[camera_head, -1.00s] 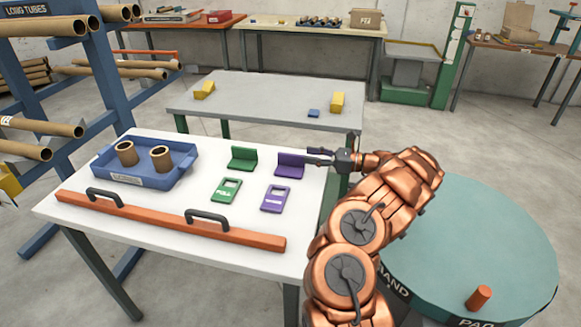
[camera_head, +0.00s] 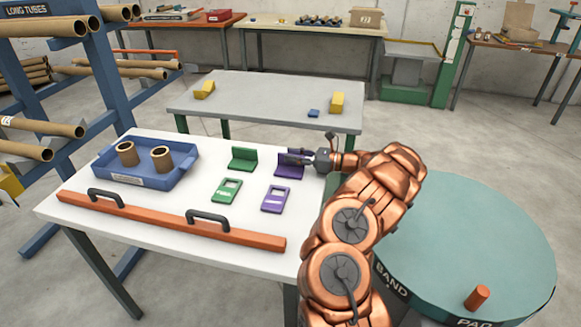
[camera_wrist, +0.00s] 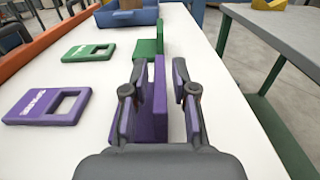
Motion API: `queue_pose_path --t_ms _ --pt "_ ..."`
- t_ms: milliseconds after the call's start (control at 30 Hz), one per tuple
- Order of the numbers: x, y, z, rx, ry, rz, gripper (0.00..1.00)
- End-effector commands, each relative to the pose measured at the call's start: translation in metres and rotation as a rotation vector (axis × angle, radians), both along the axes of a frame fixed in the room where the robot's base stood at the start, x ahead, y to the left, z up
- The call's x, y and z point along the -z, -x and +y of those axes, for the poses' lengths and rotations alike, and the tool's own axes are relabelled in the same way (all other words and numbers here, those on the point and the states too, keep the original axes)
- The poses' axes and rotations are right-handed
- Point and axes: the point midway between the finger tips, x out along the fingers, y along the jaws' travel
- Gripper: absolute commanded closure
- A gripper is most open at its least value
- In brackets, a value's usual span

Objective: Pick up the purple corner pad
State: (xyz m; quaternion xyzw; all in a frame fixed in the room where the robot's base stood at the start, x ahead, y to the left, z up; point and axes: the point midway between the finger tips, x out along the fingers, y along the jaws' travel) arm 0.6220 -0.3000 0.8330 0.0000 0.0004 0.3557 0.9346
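The purple corner pad (camera_head: 288,170) is an L-shaped piece on the white table, with one wall standing upright. In the wrist view its upright wall (camera_wrist: 159,98) stands between the two fingers of my gripper (camera_wrist: 160,72). The fingers are apart, one on each side of the wall. The left finger is close to the pad, and I cannot tell whether it touches. A gap shows between the wall and the right finger. In the head view my gripper (camera_head: 297,157) reaches in from the right and hides part of the pad.
A green corner pad (camera_head: 243,158) stands just left of the purple one. Flat green (camera_head: 227,191) and purple (camera_head: 275,199) tags lie in front. A blue tray (camera_head: 120,179) with cardboard tubes and an orange bar (camera_head: 160,220) with handles share the white table (camera_head: 85,232).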

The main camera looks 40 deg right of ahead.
Motion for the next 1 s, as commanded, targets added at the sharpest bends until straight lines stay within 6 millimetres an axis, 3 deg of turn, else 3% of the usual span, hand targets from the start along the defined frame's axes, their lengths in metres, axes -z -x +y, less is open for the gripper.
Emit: queue_pose_path --t_ms 233,667,1000 --pt "0.000 0.000 0.000 0.000 0.000 0.000 1.00" --pt "-0.002 0.000 0.000 0.000 0.000 -0.001 1.00" --pt "-0.036 0.000 0.000 -0.002 0.000 -0.004 1.00"
